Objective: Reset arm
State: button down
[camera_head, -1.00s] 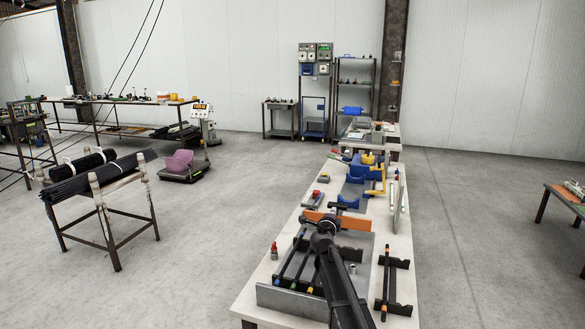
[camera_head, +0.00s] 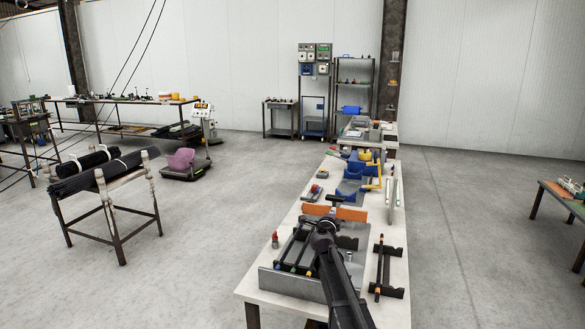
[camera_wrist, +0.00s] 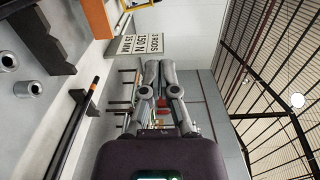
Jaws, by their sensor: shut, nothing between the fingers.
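My gripper (camera_wrist: 160,80) shows in the wrist view with its two grey fingers together and nothing between them. It is raised above the long workbench (camera_head: 285,210), clear of the things on it. In the head view my dark arm reaches in from the bottom over the bench; the fingers cannot be made out there. A grey fixture (camera_head: 290,285) holding dark rods with coloured ends lies left of my arm. A black rod on a dark stand (camera_head: 380,265) lies to the right, and this rod also shows in the wrist view (camera_wrist: 75,130).
An orange bar (camera_head: 345,213) and blue fixtures (camera_head: 350,190) stand farther along the bench. A lettered sign (camera_wrist: 138,47) is beside the fingers in the wrist view. A rack of black rods (camera_head: 90,172) stands left. Floor between rack and bench is clear.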

jog(key=s+a+f+n+g+y, duration=0.2)
jog(key=s+a+f+n+y, duration=0.1)
jog(key=s+a+n+y, duration=0.9)
jog(key=s+d+f+n+g, duration=0.1)
jog(key=s+f+n, duration=0.1)
jog(key=s+d+f+n+g, duration=0.1)
jog(key=s+f+n+g, duration=0.1)
jog(key=s+d+f+n+g, duration=0.1)
jog(key=s+f+n+g, duration=0.1)
jog(key=shift+s+d+f+n+h, duration=0.25)
jog(key=shift+d+f+n+h, duration=0.05)
jog(key=shift+d, duration=0.1)
jog(key=s+d+f+n+g+h, duration=0.25)
jog(key=s+d+f+g, duration=0.25)
jog(key=s, duration=0.6)
jog(key=s+d+f+n+g+h, duration=0.1)
jog(key=s+d+f+g+h, duration=0.35)
jog(key=s, duration=0.65)
notch_tip(320, 180, down, 10)
jog(key=s+d+y+b, duration=0.1)
jog(key=s+b, duration=0.2)
jog(key=b, duration=0.7)
notch_tip(320, 180, up, 16)
jog(key=p, duration=1.5)
jog(key=shift+w+g+p, duration=0.15)
jog(key=shift+g+p, duration=0.15)
jog(key=shift+g, duration=0.05)
jog(key=shift+m, duration=0.25)
